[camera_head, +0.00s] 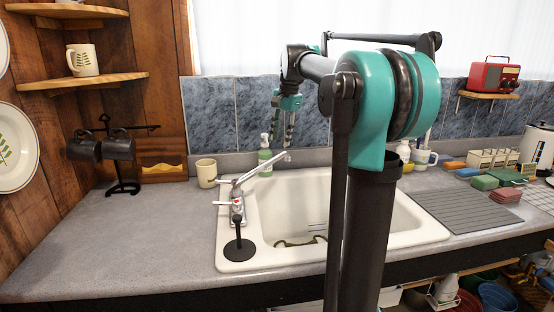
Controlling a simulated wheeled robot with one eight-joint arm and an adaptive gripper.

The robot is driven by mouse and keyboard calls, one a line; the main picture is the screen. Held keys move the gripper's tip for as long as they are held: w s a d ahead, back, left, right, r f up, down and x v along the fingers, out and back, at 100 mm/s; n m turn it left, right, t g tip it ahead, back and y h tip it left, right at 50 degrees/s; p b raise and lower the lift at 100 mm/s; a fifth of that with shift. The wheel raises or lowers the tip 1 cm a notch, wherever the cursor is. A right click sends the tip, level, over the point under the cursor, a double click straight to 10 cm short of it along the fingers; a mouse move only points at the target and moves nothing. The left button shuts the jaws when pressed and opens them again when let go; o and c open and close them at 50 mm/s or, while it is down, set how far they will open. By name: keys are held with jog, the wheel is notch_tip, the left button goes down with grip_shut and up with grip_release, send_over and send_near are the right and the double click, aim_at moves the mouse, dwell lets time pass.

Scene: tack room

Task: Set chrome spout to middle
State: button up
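The chrome spout (261,168) rises from the faucet body (238,205) at the left rim of the white sink (227,256). It slants up to the right and back, with its tip over the back left part of the basin. My gripper (288,144) points down just above the spout tip in the picture. A small gap shows between them, and I cannot tell their distance in depth. The fingers are small and seen from the side, so their opening is unclear.
A black plunger-like tool (238,248) stands at the sink's front left corner. A green soap bottle (265,156) and a cream mug (206,173) stand behind the faucet. A grey drying mat (470,211) lies at right. The left counter (130,240) is mostly clear.

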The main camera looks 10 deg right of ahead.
aim_at(278, 155)
jog(key=f, duration=0.3)
jog(key=w+f, duration=0.1)
jog(key=f, duration=0.2)
jog(key=a+f, duration=0.1)
jog(key=f, duration=0.2)
jog(key=shift+w+a, duration=0.1)
jog(key=shift+w, duration=0.05)
grip_shut()
